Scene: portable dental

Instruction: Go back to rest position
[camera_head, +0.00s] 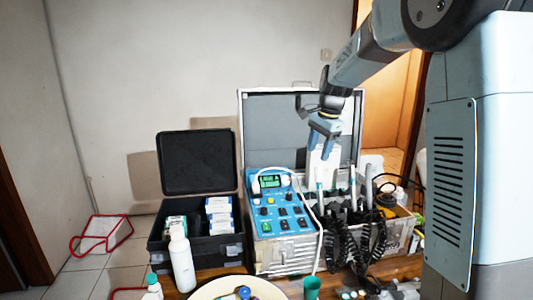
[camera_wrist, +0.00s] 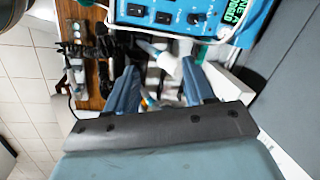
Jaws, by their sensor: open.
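My gripper (camera_head: 322,135) hangs over the right part of the open dental case, above the row of handpieces (camera_head: 352,182). In the wrist view my gripper (camera_wrist: 160,72) shows two blue fingers spread apart. A white piece (camera_wrist: 168,62) and part of a handpiece show between and beyond the fingers. I cannot tell how far below the fingertips they are. Nothing appears clamped between the fingers. My arm reaches in from the upper right of the head view.
The blue control unit (camera_head: 280,212) sits in the case, with black coiled cords (camera_head: 345,240) beside it. An open black box (camera_head: 200,250), a white bottle (camera_head: 181,258), a round tray (camera_head: 205,291) and a green cup (camera_head: 312,287) stand nearby. The raised case lid (camera_head: 270,125) is close behind my gripper.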

